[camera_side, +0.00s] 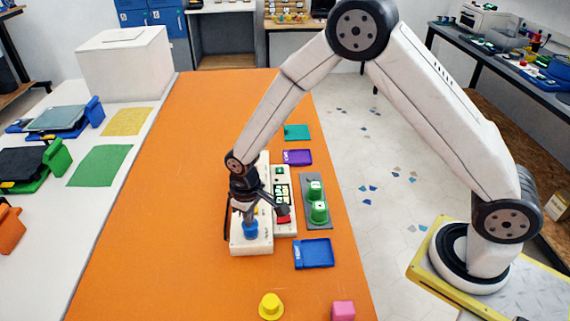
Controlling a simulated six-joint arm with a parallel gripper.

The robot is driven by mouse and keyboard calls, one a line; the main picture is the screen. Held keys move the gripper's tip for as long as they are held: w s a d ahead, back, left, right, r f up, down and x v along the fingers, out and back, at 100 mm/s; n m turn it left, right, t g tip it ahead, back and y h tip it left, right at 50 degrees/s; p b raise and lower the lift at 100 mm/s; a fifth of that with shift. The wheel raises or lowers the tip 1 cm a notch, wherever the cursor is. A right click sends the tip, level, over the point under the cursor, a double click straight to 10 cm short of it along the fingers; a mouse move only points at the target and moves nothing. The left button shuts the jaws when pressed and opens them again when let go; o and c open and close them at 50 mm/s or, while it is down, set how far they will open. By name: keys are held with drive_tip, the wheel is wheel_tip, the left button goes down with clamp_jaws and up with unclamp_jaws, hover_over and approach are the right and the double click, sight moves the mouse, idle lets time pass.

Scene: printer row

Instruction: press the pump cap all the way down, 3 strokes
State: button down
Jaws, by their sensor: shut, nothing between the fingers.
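The pump cap (250,229) is a blue round piece on a metal stem, standing near the front end of a long white base (251,248). My gripper (246,213) is shut and empty, pointing down directly over the blue cap. Its fingertips are at or just above the cap; I cannot tell whether they touch. My gripper hides the upper part of the cap and the middle of the white base. I cannot tell how far down the cap sits.
Right of the base are a panel with a red part (283,219), a grey plate with green knobs (318,211) and a blue tray (314,254). A yellow knob (271,307) and pink cube (343,311) lie in front. The orange mat (160,220) is clear at left.

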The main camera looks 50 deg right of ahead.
drive_tip(key=shift+r, duration=2.2)
drive_tip(key=shift+f, duration=0.2)
drive_tip(key=shift+f, duration=0.4)
drive_tip(key=shift+f, duration=0.35)
